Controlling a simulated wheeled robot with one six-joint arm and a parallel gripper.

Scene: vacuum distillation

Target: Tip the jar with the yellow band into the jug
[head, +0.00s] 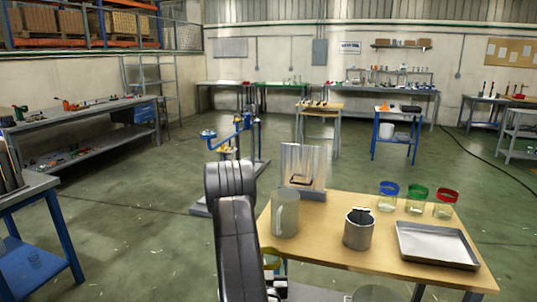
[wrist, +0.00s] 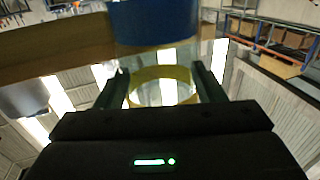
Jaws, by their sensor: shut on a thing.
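The jar with the yellow band shows in the wrist view (wrist: 163,75) between my gripper's fingers (wrist: 160,88), which are shut on it. It is clear glass and looks tilted. A broad blue band (wrist: 152,22) lies just beyond it; I cannot tell whether it belongs to the jar. The pale grey-green jug (head: 285,214), with a handle, stands upright on the table's left, apart from the jar.
Open floor lies to the left.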

